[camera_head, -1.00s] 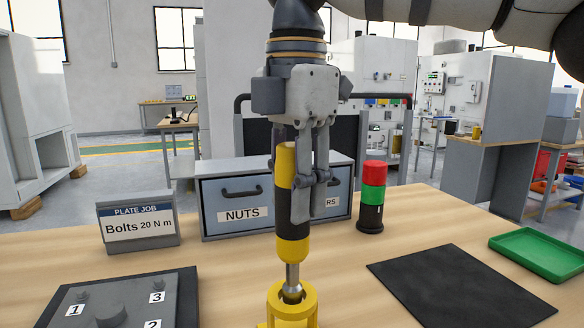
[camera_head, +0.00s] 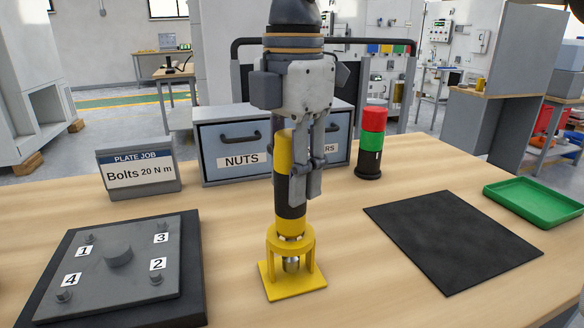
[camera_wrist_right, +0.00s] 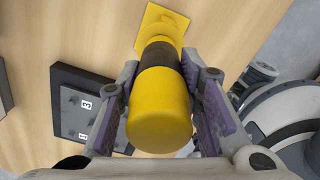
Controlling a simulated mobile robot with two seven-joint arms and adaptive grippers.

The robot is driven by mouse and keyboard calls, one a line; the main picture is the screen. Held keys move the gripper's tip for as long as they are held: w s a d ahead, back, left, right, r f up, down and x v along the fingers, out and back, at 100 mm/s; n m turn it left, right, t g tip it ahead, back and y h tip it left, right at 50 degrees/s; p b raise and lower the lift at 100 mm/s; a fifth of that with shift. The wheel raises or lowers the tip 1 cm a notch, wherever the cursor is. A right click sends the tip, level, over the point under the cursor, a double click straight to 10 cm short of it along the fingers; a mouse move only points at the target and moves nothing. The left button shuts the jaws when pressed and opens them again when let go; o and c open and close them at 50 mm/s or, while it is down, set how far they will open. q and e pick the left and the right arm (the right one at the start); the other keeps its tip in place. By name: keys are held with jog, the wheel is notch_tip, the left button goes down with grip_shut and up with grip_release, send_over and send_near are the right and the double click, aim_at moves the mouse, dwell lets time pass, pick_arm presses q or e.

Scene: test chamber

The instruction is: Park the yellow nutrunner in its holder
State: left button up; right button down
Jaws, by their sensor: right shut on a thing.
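The yellow nutrunner (camera_head: 284,152), with a dark band around its body, stands upright in the yellow holder (camera_head: 292,283) on the table. Its metal tip passes down through the holder's ring and shows between the holder's legs. My right gripper (camera_head: 303,190) is shut on the nutrunner's upper body. The right wrist view shows the nutrunner (camera_wrist_right: 158,110) between both fingers (camera_wrist_right: 165,100) and the holder's base (camera_wrist_right: 160,20) beyond it. My left gripper is not in view.
A grey plate (camera_head: 120,255) with numbered bolts lies at the left. Behind stand a sign (camera_head: 138,172), a drawer box (camera_head: 225,140) and a signal light (camera_head: 371,145). A black mat (camera_head: 450,235) and a green tray (camera_head: 535,203) lie at the right.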

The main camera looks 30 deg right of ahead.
jog(key=shift+f, duration=0.35)
dwell(0.5)
jog(key=c, duration=1.1)
grip_release()
jog(key=shift+o, duration=0.2)
